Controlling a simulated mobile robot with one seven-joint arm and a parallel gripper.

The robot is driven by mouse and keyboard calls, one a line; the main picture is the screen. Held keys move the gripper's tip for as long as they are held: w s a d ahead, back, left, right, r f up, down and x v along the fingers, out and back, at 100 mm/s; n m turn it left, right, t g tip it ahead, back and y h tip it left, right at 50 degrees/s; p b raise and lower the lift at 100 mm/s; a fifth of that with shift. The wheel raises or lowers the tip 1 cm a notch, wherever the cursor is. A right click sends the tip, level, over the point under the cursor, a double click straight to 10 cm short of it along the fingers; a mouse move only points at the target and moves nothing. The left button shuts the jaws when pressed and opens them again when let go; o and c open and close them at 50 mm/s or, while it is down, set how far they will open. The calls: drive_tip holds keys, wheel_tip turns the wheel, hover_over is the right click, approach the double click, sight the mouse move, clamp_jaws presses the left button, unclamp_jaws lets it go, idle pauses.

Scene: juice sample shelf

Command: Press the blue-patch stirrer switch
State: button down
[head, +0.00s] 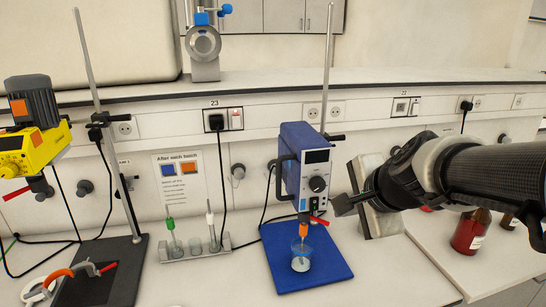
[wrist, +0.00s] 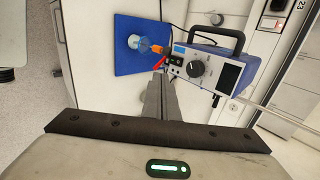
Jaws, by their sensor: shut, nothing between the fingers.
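The blue stirrer (head: 292,150) stands over a blue base plate (head: 327,262). Its front panel has a display (head: 317,156) and a round black knob (head: 317,184). Small dark and red parts (head: 316,204) sit below the knob; I cannot clearly tell which is the switch. The panel and knob (wrist: 195,68) also show in the wrist view. My gripper (head: 338,206) is shut and empty, just right of the panel's lower part and apart from it in the picture. In the wrist view its fingertips (wrist: 160,77) point towards the panel's lower end.
A beaker (head: 301,256) stands on the blue plate below the stirrer. A yellow stirrer (head: 32,150) with orange patches is at the left. A probe rack (head: 196,248) stands between them. Brown bottles (head: 471,232) are at the right, behind my arm.

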drive_tip(key=shift+s+a, duration=0.1)
drive_tip(key=shift+s, duration=0.05)
drive_tip(key=b, duration=0.5)
approach(314, 204)
drive_tip(key=w+f, duration=0.3)
drive_tip(key=f, duration=0.3)
drive_tip(key=shift+w+a+f, duration=0.15)
drive_tip(key=shift+w+a, duration=0.1)
drive_tip(key=shift+a, duration=0.05)
drive_tip(key=shift+w+f+b, duration=0.1)
drive_tip(key=shift+b, duration=0.25)
